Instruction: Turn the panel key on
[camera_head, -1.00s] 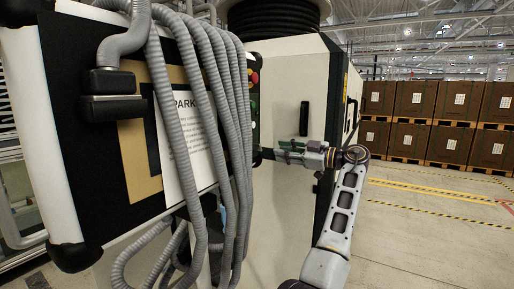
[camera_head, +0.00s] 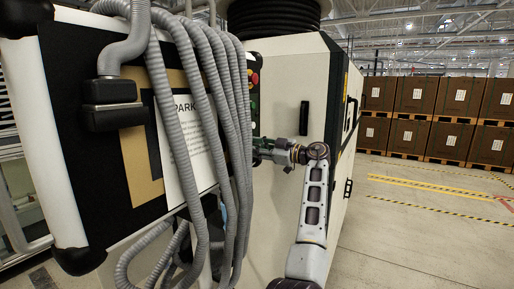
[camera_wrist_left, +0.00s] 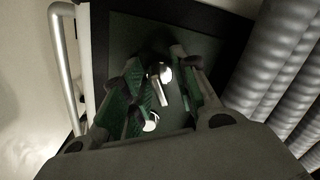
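In the left wrist view, a silver key (camera_wrist_left: 161,86) sits on a dark panel plate (camera_wrist_left: 130,40). My left gripper (camera_wrist_left: 165,95) is open there, with its green-padded fingers on either side of the key. Whether either finger touches the key I cannot tell. A second small shiny round part (camera_wrist_left: 151,122) shows below the key, close to the left finger. In the head view my left gripper (camera_head: 262,152) is at the panel's right edge, its tips partly hidden near the grey hoses. The key cannot be seen there. My right gripper is in neither view.
Several grey corrugated hoses (camera_head: 213,110) hang in front of the panel, just left of the gripper; they also show in the wrist view (camera_wrist_left: 270,60). A beige cabinet (camera_head: 290,75) with a black handle (camera_head: 304,118) stands behind. The floor at the right is clear.

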